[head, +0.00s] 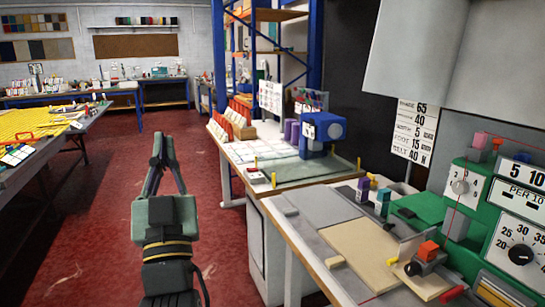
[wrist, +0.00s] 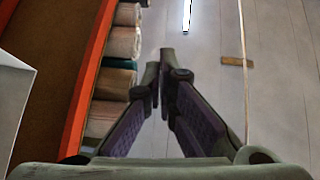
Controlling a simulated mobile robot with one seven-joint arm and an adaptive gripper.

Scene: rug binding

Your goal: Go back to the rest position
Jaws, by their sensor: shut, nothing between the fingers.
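My gripper (head: 160,138) points up over the red floor in the head view, left of the workbench and apart from everything around it. Its two dark fingers meet at the tips, with a narrow gap lower down between them. In the wrist view my gripper (wrist: 152,75) also shows its fingertips together, with nothing held. Behind the fingers there is a pale panelled surface.
A green machine (head: 480,222) with dials stands on the right workbench (head: 312,255). A blue machine (head: 323,133) stands on a bench farther back. A table with a yellow sheet (head: 30,122) is at left. The red floor (head: 110,215) between is clear. Rolls (wrist: 123,42) sit by an orange shelf edge.

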